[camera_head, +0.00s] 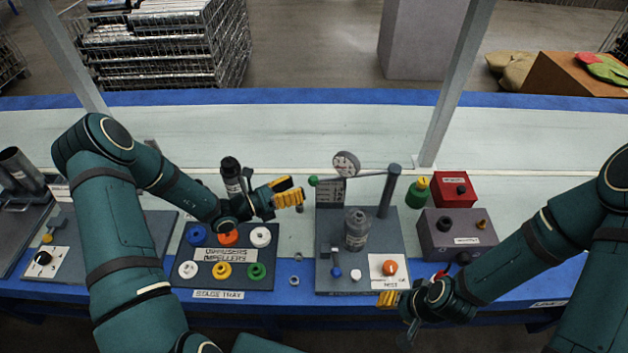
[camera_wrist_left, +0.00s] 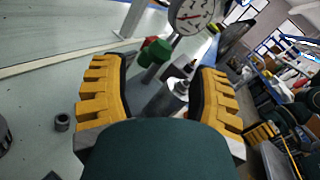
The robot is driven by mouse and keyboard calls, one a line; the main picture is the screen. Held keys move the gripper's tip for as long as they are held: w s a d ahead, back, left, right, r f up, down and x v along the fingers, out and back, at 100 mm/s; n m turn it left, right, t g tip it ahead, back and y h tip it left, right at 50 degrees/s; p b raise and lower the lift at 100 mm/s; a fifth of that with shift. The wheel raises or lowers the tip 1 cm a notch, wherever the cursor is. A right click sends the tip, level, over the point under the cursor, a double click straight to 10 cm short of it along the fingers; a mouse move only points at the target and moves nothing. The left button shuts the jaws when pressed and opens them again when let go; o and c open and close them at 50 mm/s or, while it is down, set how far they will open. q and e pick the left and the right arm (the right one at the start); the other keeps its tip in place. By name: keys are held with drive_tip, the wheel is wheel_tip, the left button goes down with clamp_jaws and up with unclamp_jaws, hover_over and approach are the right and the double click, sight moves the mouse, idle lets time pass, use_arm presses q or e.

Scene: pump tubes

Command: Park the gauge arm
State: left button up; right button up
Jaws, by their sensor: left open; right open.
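The gauge arm (camera_head: 368,174) is a thin dark bar running left from an upright post (camera_head: 389,192) on the grey pump board (camera_head: 326,262). It carries a round dial gauge (camera_head: 346,163) and ends at the left in a green knob (camera_head: 312,181). A clear cylinder (camera_head: 356,230) stands below the bar. My left gripper (camera_head: 296,193) is open and empty just left of the green knob, apart from it. My right gripper (camera_head: 389,298) is open at the board's front edge.
A tray of coloured rings (camera_head: 225,282) lies left of the board, with a dark bottle (camera_head: 231,175) behind it. A red box (camera_head: 453,189), a green bottle (camera_head: 417,193) and a grey box (camera_head: 458,252) stand to the right. Small nuts lie between tray and board.

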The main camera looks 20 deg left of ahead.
sight(313, 180)
use_arm(q)
drive_tip(key=x, duration=0.6)
clamp_jaws()
